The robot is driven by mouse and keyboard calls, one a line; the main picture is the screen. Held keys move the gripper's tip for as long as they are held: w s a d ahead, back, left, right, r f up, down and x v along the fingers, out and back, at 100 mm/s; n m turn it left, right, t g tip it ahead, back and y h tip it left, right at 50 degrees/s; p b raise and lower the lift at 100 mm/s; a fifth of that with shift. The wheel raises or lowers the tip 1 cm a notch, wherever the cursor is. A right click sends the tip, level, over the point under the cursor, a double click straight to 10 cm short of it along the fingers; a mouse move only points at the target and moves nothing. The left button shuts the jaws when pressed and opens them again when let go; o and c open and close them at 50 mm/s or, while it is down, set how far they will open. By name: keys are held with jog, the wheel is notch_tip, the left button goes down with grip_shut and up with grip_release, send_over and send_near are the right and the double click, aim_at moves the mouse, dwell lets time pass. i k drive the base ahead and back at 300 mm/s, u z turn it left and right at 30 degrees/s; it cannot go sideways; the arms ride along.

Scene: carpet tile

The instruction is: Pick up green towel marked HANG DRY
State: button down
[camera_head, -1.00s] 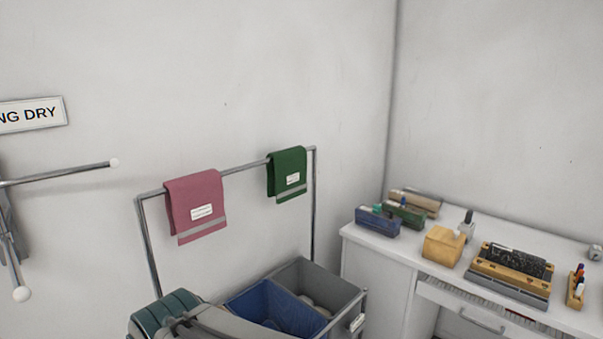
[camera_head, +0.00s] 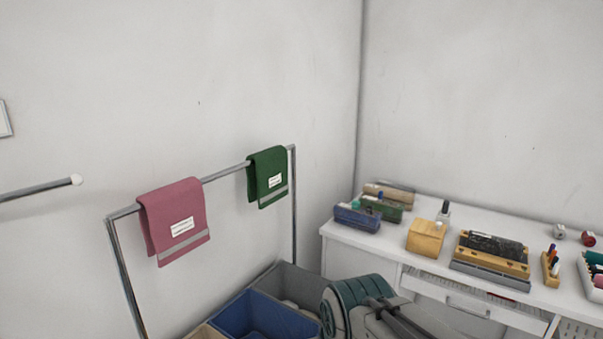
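The green towel (camera_head: 267,177) hangs folded over the rail near its right end, with a white label and a grey stripe on its front. The label's text is too small to read. A pink towel (camera_head: 174,220) with a similar label hangs on the same rail to its left. My gripper is not in view. Part of my arm shows at the bottom, right of the bins, below and apart from the towels.
A metal rail frame (camera_head: 222,174) stands along the wall above a blue bin (camera_head: 262,315) and a grey bin (camera_head: 290,275). A white desk (camera_head: 345,234) at the right holds boxes, a wooden block (camera_head: 424,240) and pens. A wall rod (camera_head: 35,190) juts in at the left.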

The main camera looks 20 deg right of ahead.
aim_at(268, 179)
jog(key=z, duration=1.75)
jog(key=i, duration=1.95)
jog(key=u, duration=2.3)
